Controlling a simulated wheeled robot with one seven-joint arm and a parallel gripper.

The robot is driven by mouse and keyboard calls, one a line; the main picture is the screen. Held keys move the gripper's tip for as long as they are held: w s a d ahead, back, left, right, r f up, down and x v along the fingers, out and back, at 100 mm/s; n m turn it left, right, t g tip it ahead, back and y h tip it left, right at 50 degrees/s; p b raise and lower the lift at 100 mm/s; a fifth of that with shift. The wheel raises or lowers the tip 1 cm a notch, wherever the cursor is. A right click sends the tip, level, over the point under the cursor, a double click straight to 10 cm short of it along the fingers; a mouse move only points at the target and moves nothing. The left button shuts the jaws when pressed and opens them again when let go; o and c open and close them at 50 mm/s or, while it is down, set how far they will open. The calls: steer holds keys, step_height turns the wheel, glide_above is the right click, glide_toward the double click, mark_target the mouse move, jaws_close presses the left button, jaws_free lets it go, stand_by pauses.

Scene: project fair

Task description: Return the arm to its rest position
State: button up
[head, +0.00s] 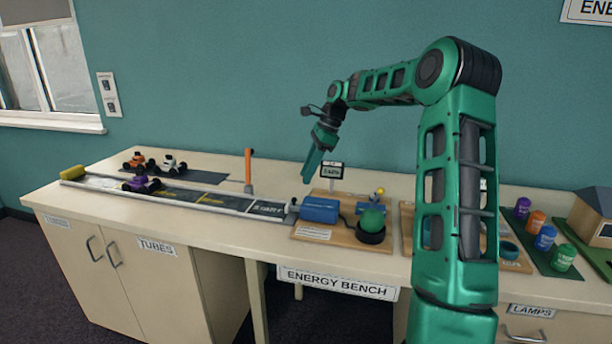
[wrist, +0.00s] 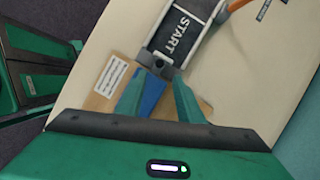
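My green arm (head: 455,190) rises from the lower right of the head view and bends over to the left above the bench. My gripper (head: 311,168) hangs from it, pointing down, above the blue block (head: 320,209) on a wooden board. In the wrist view the two green fingers of my gripper (wrist: 159,100) stand apart with nothing held between them. Part of the blue block (wrist: 150,94) shows below, between and beside the fingers.
An orange upright post (head: 248,168) and a small sign (head: 331,171) stand near my gripper. Several coloured cans stand at right.

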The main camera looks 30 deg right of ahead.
steer(key=s+a+f+n+g+h, duration=0.1)
steer(key=s+n, duration=0.7)
steer(key=s, duration=1.4)
steer(key=s+a+f+n+h, duration=0.2)
steer(key=s+a+n, duration=0.3)
steer(key=s, duration=1.8)
steer(key=f+n, duration=0.1)
steer(key=n, duration=0.2)
steer(key=shift+f+g+h, duration=0.35)
steer(key=shift+g+h, duration=0.05)
steer(key=shift+w+f, duration=0.25)
steer(key=shift+w, duration=0.3)
steer(key=shift+d, duration=0.1)
